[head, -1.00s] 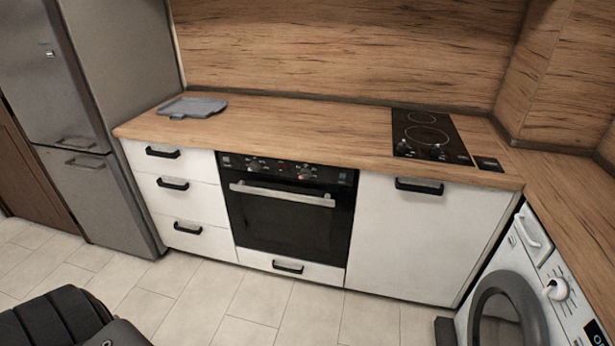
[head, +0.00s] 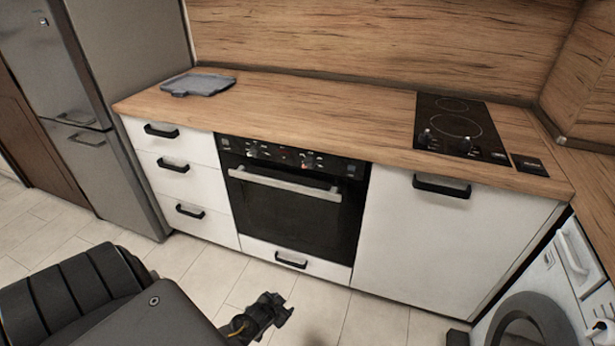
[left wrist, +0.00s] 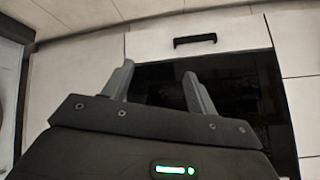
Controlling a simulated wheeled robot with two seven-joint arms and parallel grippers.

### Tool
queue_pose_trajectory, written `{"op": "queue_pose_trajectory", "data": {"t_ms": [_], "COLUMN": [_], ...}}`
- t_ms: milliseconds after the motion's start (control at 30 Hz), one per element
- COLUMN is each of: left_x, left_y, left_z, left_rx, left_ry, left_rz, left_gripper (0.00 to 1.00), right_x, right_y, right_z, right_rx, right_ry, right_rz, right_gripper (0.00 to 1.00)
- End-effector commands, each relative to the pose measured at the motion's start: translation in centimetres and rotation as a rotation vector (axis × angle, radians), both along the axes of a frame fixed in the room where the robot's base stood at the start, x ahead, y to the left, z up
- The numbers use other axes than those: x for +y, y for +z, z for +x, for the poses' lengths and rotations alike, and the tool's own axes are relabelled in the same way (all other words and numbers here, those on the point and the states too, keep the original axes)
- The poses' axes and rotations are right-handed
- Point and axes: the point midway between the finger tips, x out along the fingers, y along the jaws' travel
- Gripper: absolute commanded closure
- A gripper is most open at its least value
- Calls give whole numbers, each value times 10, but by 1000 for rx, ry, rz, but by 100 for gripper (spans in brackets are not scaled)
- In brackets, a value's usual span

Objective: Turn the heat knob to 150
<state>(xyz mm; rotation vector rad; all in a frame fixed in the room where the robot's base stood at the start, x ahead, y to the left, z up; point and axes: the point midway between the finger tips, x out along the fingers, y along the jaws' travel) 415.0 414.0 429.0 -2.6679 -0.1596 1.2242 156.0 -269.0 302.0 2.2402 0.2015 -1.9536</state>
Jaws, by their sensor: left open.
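The built-in oven (head: 290,205) has a black control panel (head: 330,167) with several knobs along its top. One knob group (head: 252,152) is left of centre and another (head: 307,161) is right of it. The knob markings are too small to read, and I cannot tell which is the heat knob. My left gripper (head: 275,308) is low in front of the oven, above the floor and apart from it. In the left wrist view its two fingers (left wrist: 160,72) are spread and empty, with the dark oven door (left wrist: 235,90) beyond them. My right gripper is out of view.
A wooden worktop (head: 320,110) runs above the oven, with a grey tray (head: 198,84) and a black hob (head: 460,125). The oven door handle (head: 285,184) sticks out below the panel. White drawers, a fridge (head: 100,110) and a washing machine (head: 535,310) flank it. Floor in front is open.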

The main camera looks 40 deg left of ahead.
Motion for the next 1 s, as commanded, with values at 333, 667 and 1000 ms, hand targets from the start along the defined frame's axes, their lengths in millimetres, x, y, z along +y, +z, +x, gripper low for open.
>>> {"op": "queue_pose_trajectory", "data": {"t_ms": [333,667,1000], "left_x": [75,77,88], "left_y": [294,378,378], "left_z": [162,166,204], "left_rx": [-663,-822,-822], "left_ry": [54,51,52], "left_rz": [110,131,133], "left_gripper": [42,42,42], "right_x": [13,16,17], "right_y": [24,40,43], "right_z": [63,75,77], "right_rx": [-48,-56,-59], "right_ry": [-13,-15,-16], "right_rz": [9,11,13], "right_gripper": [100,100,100]}}
